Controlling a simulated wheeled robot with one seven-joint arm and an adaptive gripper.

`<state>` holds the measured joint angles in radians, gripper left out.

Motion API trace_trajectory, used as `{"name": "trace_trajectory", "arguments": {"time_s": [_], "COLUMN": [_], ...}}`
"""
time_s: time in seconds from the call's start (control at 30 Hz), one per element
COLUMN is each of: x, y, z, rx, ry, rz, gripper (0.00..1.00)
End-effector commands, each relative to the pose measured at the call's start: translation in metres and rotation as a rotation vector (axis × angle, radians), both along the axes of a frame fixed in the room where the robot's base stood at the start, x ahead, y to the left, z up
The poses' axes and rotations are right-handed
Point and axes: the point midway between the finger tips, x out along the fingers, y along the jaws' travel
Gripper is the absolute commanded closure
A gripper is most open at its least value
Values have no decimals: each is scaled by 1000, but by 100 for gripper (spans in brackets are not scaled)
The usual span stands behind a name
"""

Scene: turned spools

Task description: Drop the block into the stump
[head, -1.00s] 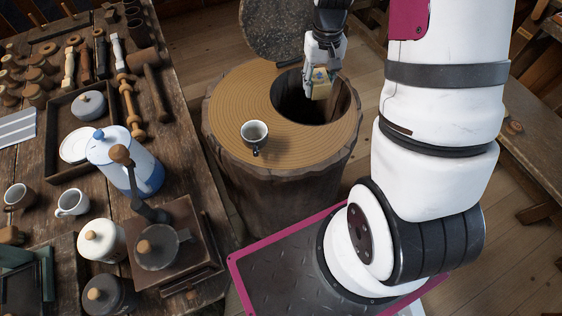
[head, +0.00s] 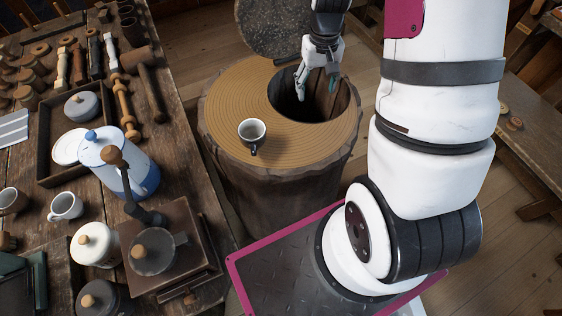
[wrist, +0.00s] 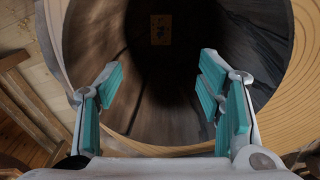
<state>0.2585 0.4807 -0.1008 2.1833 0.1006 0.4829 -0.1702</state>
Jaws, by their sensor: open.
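The stump (head: 280,180) stands on the floor with a round, dark hole (head: 300,108) in its ringed top. My gripper (head: 317,90) is over the hole, its fingers spread apart and nothing between them. In the wrist view my open gripper (wrist: 165,100) looks down into the hollow. The block (wrist: 161,29) shows there as a small, dim tan shape with a dark mark, deep inside the stump and apart from the fingers. The block is hidden in the head view.
A white cup (head: 252,134) stands on the stump's top, left of the hole. A round lid-like slab (head: 275,28) is behind the stump. The workbench (head: 180,130) at left carries a blue-and-white pot (head: 122,165), a grinder (head: 165,245) and turned wooden pieces.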

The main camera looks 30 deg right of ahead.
Motion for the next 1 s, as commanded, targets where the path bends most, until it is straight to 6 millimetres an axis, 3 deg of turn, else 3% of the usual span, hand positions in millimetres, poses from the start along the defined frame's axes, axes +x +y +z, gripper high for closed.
{"name": "trace_trajectory", "arguments": {"time_s": [0.6,1.0], "x": [1,0], "y": [0,0], "z": [104,118], "rx": [-1,0], "ry": [-5,-1], "rz": [0,-1], "gripper": [39,39]}}
